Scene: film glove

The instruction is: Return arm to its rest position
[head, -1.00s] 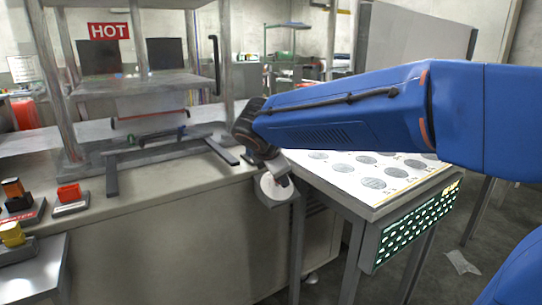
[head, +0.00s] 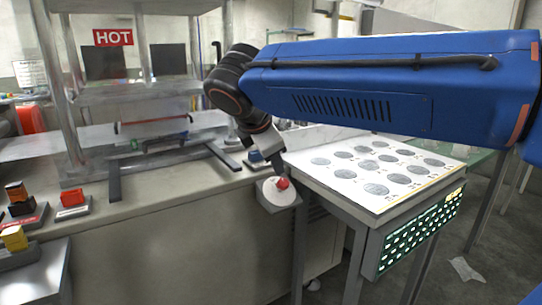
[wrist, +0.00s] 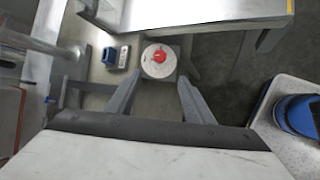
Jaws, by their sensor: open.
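My gripper (head: 263,158) hangs from my blue arm in the head view, at the bench's right end by the white table. In the wrist view my gripper (wrist: 158,92) has its two grey fingers spread apart with nothing between them. Beyond the fingertips is a round white disc with a red knob (wrist: 159,57) on a grey block. The same red knob (head: 283,183) shows in the head view just below the gripper, apart from it as far as I can tell.
A white table with several grey circles (head: 376,189) is at right. A small blue-topped box (head: 257,157) sits by the gripper. Red (head: 72,196) and yellow (head: 13,237) blocks stand at left.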

